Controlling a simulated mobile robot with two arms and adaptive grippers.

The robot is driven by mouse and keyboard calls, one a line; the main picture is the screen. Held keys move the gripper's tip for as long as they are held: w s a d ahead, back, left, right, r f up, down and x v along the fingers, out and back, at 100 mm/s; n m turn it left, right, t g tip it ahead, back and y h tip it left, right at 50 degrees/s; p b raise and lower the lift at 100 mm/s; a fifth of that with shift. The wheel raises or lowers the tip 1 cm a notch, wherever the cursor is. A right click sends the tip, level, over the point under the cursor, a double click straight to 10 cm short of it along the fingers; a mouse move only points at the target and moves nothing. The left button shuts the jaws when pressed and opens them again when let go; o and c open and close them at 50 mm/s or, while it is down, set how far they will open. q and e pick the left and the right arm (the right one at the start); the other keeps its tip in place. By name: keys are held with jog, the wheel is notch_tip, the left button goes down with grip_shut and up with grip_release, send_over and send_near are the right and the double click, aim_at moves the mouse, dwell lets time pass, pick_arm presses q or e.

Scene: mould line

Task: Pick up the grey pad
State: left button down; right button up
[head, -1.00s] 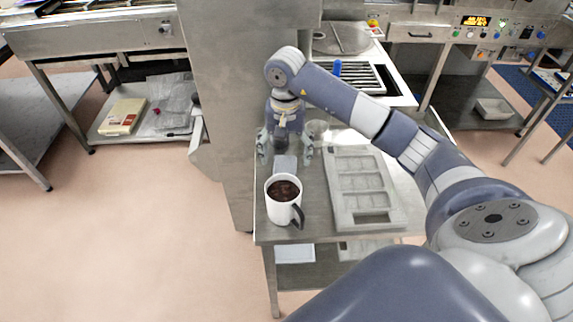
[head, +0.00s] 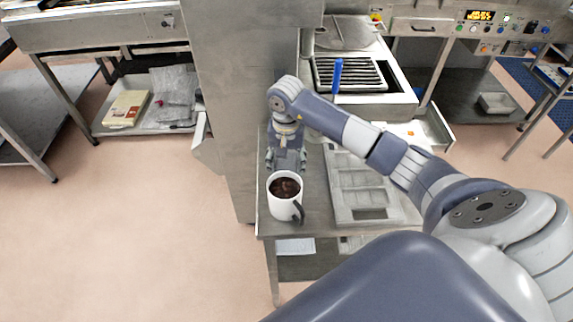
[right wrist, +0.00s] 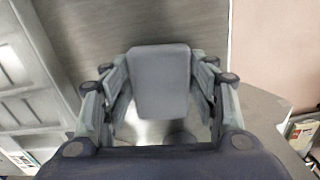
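The grey pad (right wrist: 160,80) is a small flat block with rounded corners. In the right wrist view it fills the space between the fingers of my right gripper (right wrist: 160,88), with a finger against each side. In the head view my right gripper (head: 286,160) points down over the left part of the steel table, just behind the white mug, and the pad (head: 287,161) shows small between its fingers. Whether the pad is clear of the tabletop is hard to tell. My left gripper is not in view.
A white mug (head: 284,204) with dark contents stands right in front of the gripper. A grey mould tray (head: 362,190) lies to the right. A tall steel column (head: 232,90) rises close on the left. A blue-handled tool (head: 338,75) stands at a grill behind.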

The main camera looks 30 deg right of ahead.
aim_at(291, 166)
jog(key=shift+c, duration=0.3)
jog(key=shift+r+b, duration=0.65)
jog(key=shift+r, duration=0.2)
jog(key=shift+s+d+r+b, duration=0.3)
jog(key=shift+d+r+b, duration=0.3)
jog(key=shift+r+b, duration=0.2)
jog(key=s+d+b, duration=0.1)
jog(key=s+d, duration=0.1)
jog(key=d, duration=0.2)
jog(key=s+d+r+b, duration=0.1)
jog(key=s+d+b, duration=0.1)
jog(key=d, duration=0.2)
jog(key=s+d+b, duration=0.2)
jog(key=d, duration=0.2)
jog(key=shift+s+r, duration=0.25)
jog(key=shift+s+d+r, duration=0.15)
jog(key=shift+s+d, duration=0.1)
jog(key=shift+d, duration=0.2)
